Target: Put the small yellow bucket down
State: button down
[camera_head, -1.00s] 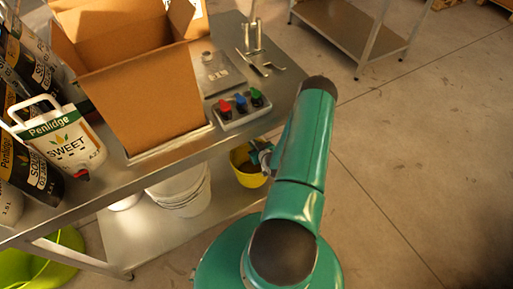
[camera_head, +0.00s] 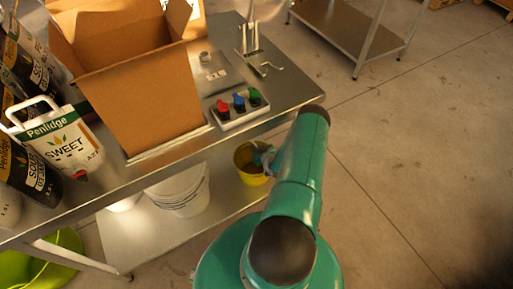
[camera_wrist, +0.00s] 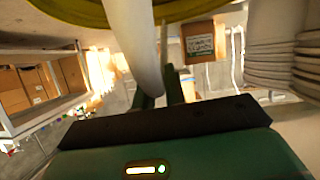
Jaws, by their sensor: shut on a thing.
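The small yellow bucket (camera_head: 248,172) shows in the head view, just right of the white buckets and below the front edge of the steel table. My gripper (camera_head: 264,158) is at the bucket's right upper side, partly hidden by my green arm. In the wrist view the yellow bucket (camera_wrist: 180,10) fills the top edge, close to the camera, and my gripper's fingers (camera_wrist: 160,95) reach up toward it. The gripper is shut on the bucket. I cannot tell whether the bucket's base touches the lower shelf.
Stacked white buckets (camera_head: 180,188) stand on the lower shelf (camera_head: 150,240), close left of the yellow bucket. The table (camera_head: 190,150) above carries an open cardboard box (camera_head: 145,100), bottles and a button panel (camera_head: 238,108). The floor at right is open.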

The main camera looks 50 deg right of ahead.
jog(key=c, duration=1.5)
grip_release()
jog(key=shift+o, duration=0.2)
jog(key=v, duration=1.2)
